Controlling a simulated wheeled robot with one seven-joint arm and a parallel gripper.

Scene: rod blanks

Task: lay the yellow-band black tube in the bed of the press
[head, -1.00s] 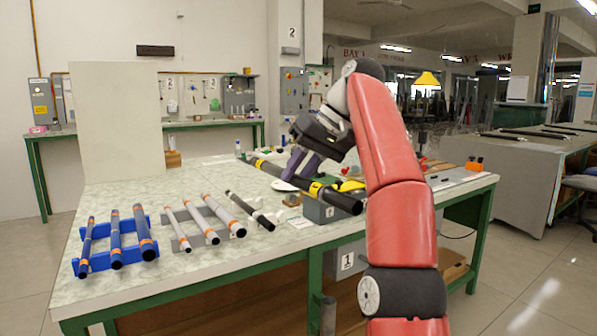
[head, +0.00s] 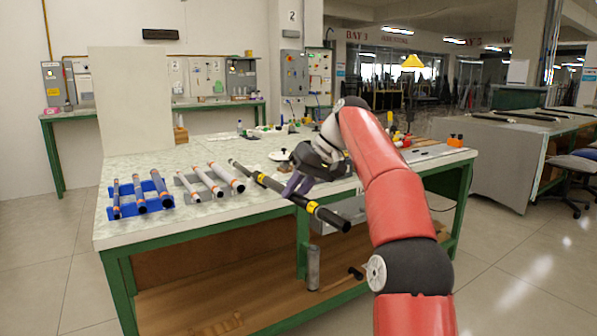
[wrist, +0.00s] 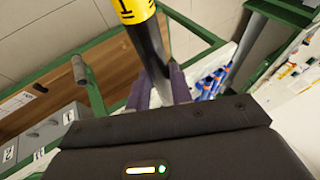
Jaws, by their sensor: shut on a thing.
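The yellow-band black tube (head: 330,217) is held in my gripper (head: 294,187), whose purple fingers are shut on it between its two yellow bands. It slants from upper left to lower right, with its near end out past the table's front edge. In the wrist view the tube (wrist: 152,45) runs up between the fingers (wrist: 160,88), with a yellow band near the top edge. I cannot make out the press or its bed; my arm and the tube cover part of the table there.
A blue rack (head: 168,200) with orange-banded dark tubes stands at the table's left. A grey rack (head: 187,184) of pale rods is beside it. A tall pale panel (head: 134,95) stands behind them. The green-framed table (head: 205,242) has bare top at its front left.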

